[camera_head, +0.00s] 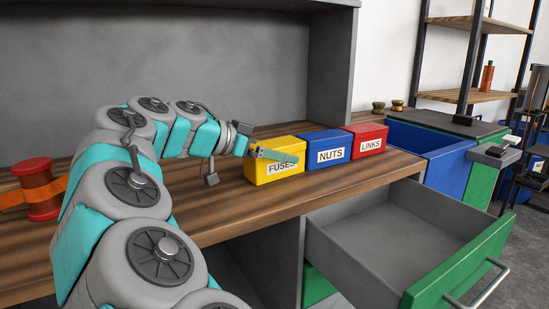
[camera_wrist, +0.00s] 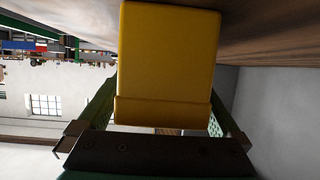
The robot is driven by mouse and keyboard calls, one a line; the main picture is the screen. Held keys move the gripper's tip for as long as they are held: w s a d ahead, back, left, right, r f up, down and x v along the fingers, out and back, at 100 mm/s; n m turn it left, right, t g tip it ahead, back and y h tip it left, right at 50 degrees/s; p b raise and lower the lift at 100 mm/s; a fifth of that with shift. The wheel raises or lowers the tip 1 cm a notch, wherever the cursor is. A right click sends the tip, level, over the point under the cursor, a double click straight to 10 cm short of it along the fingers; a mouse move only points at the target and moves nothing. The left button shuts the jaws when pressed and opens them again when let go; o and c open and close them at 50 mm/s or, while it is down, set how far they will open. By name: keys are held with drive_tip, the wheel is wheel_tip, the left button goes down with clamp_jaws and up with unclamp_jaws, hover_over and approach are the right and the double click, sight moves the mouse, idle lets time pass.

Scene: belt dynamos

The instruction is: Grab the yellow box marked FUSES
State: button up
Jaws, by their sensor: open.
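The yellow box marked FUSES (camera_head: 274,173) stands on the wooden bench at the left end of a row of three boxes. My gripper (camera_head: 272,155) is at this box, with one finger crossing its front near the label. In the wrist view the yellow box (camera_wrist: 168,55) fills the middle, between the two fingers of my open gripper (camera_wrist: 160,110). I cannot tell whether either finger touches it.
The blue NUTS box (camera_head: 328,149) and red LINKS box (camera_head: 366,141) stand close to the right of the yellow box. Below right, an open drawer with a green front (camera_head: 462,262) sticks out.

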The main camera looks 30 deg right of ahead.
clamp_jaws()
idle(0.8)
